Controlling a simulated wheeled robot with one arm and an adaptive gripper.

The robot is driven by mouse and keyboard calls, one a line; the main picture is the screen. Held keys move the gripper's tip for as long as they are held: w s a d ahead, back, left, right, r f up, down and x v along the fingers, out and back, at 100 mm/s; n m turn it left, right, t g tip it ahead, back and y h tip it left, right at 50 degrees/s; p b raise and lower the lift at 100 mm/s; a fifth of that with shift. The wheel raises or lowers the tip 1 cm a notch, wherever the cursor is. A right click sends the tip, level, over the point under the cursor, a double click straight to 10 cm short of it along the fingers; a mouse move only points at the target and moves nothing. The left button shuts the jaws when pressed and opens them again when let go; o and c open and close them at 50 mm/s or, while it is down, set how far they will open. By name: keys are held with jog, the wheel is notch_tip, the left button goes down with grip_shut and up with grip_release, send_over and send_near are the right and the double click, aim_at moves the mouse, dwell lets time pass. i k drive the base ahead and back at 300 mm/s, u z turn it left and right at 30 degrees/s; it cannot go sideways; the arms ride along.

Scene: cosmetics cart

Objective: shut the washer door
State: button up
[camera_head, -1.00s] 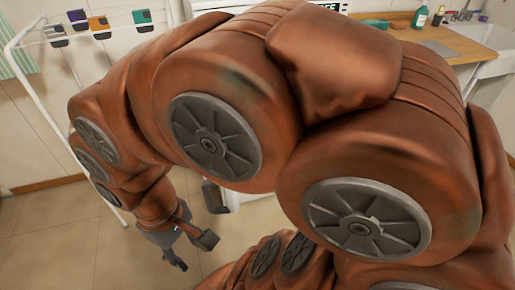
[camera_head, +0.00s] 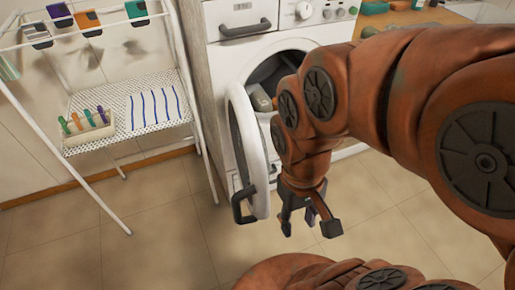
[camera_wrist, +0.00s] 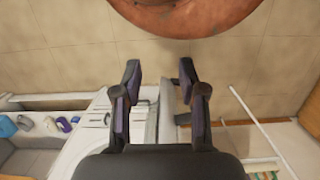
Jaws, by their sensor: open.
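The washer (camera_head: 300,45) is white and stands at the back centre. Its round door (camera_head: 238,120) is wide open, swung out toward me and seen nearly edge-on. A dark handle (camera_head: 243,205) sits at the door's lower free edge. My gripper (camera_head: 308,226) is open and empty, pointing down, to the right of the door and apart from the handle. My arm hides the right part of the drum opening. In the wrist view the washer (camera_wrist: 93,130) lies below, beyond the open fingers (camera_wrist: 160,75).
A white drying rack (camera_head: 160,85) with coloured clips and a perforated shelf stands left of the washer. A wooden counter (camera_head: 440,15) with bottles is at the back right. Tiled floor (camera_head: 165,235) in front is clear. A grey object (camera_head: 261,98) shows in the drum opening.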

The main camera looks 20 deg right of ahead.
aim_at(244, 127)
jog(key=i, duration=0.45)
jog(key=u, duration=0.05)
jog(key=k, duration=0.5)
jog(key=u, duration=2.85)
jog(key=k, duration=0.85)
jog(key=z, duration=0.95)
jog(key=i, duration=0.5)
jog(key=u, duration=0.05)
